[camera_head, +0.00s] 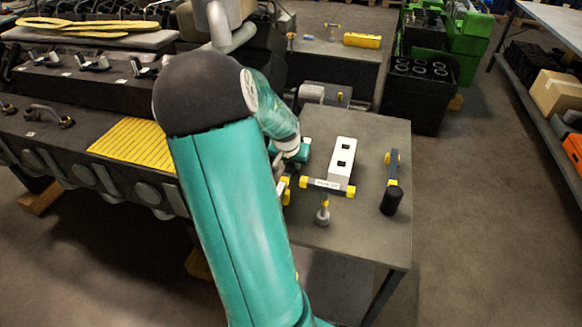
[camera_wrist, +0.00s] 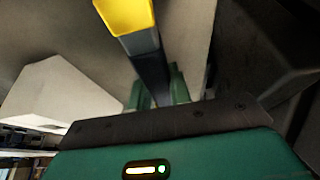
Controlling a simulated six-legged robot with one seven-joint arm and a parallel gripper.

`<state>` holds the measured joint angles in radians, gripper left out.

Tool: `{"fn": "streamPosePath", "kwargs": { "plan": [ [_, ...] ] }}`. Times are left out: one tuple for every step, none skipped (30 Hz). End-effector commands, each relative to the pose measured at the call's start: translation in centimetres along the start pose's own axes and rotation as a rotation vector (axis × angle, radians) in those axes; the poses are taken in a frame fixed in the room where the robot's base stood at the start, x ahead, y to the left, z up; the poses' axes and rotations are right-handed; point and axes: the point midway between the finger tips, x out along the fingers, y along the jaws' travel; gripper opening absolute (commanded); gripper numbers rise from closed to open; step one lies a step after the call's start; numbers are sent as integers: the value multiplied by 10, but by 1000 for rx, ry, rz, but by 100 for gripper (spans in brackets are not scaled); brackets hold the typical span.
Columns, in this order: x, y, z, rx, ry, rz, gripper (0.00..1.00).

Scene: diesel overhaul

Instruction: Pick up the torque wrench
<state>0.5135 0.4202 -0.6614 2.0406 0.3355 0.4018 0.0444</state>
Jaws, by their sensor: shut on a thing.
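The torque wrench shows in the wrist view as a dark blue-grey bar with a yellow end (camera_wrist: 127,15). The bar runs between the green fingers of my gripper (camera_wrist: 158,88), which are shut on it. In the head view my gripper (camera_head: 293,152) is over the left part of the grey table (camera_head: 375,240), partly hidden by my arm. Yellow parts of the wrench (camera_head: 285,192) show just below it. Most of the wrench is hidden there, and I cannot tell whether it touches the table.
A white block with two dark holes (camera_head: 342,158) stands right of my gripper. A T-handled tool with yellow ends (camera_head: 325,187) lies in front of it. A yellow and dark tool with a black head (camera_head: 391,198) lies farther right. The engine with a yellow ribbed plate (camera_head: 135,143) is at left.

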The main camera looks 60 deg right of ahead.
Motion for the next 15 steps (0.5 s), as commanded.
{"fn": "streamPosePath", "kwargs": {
  "plan": [
    [-4, -1, -3, 0, 3, -2, 0],
    [-7, -1, -4, -1, 3, -2, 0],
    [-11, -1, -5, -1, 3, -2, 0],
    [-15, -1, -7, -1, 4, -2, 0],
    [-19, -1, -9, 0, 4, -3, 0],
    [-25, -1, -11, 0, 4, -3, 0],
    [-28, -4, -10, -4, 3, -3, 0],
    [-32, -7, -9, -3, 3, -4, 0],
    [-38, -11, -8, -5, 3, -5, 0],
    [-43, -13, -8, -4, 3, -5, 0],
    [-49, -17, -7, -5, 3, -5, 0],
    [-57, -21, -7, -5, 4, -7, 0],
    [-63, -25, -6, -7, 3, -6, 0],
    [-68, -28, -5, -5, 4, -6, 0],
    [-77, -32, -4, -5, 3, -7, 0]
  ]
}}
